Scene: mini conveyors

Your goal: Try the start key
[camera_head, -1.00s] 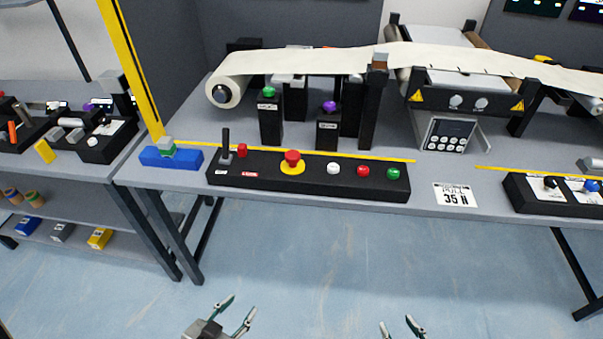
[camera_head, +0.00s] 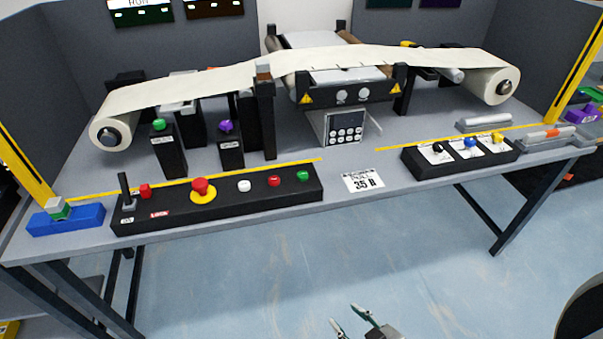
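A long black control panel (camera_head: 225,207) lies along the bench's front edge. It carries a black lever (camera_head: 124,190), a small red button (camera_head: 145,191), a red mushroom button on a yellow base (camera_head: 201,189), then a white button (camera_head: 244,186), a red button (camera_head: 274,181) and a green button (camera_head: 303,175). No start label is readable. My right gripper (camera_head: 344,316) is low at the bottom of the picture, over the floor, with its fingers apart and empty. It is well short of the panel and touches nothing. My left gripper is out of view.
The bench (camera_head: 220,231) holds a paper web (camera_head: 210,73) on rollers, a keypad box (camera_head: 343,128) and a second black panel (camera_head: 462,157) with coloured knobs. Black posts with green (camera_head: 158,125) and purple (camera_head: 226,127) knobs stand behind the first panel. The floor before the bench is clear.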

